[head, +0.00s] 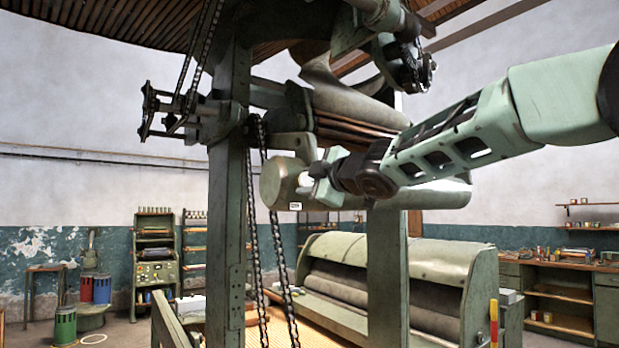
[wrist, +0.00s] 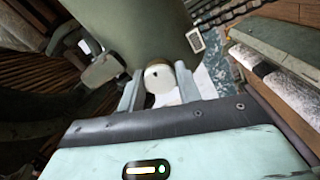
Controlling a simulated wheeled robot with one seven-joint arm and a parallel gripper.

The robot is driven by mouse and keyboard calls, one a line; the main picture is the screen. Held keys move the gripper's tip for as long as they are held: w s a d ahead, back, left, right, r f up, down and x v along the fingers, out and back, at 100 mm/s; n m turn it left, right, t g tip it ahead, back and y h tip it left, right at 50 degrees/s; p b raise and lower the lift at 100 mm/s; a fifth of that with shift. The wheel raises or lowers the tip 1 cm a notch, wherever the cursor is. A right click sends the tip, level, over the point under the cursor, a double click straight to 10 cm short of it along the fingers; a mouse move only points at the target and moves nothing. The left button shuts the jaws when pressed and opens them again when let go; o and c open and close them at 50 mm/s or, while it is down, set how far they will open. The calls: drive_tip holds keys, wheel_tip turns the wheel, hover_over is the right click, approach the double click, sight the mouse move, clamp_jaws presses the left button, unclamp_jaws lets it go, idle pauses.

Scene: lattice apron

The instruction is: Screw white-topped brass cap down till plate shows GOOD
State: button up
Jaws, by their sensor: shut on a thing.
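The white-topped brass cap (wrist: 158,77) sits against the end of a green cylinder (wrist: 140,28) in the wrist view. My gripper (wrist: 159,71) has one finger on each side of it and is shut on it. A little brass shows at the cap's edge.
A green upright post (head: 228,190) with hanging chains (head: 256,200) stands left of the cylinder. Rollers and brackets crowd the space above my gripper. A large green roller machine (head: 395,265) stands below. A workbench (head: 565,265) lies at the right, shelving at the left.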

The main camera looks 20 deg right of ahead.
drive_tip(key=shift+f+m, duration=0.1)
drive_tip(key=shift+m, duration=0.3)
drive_tip(key=o, duration=1)
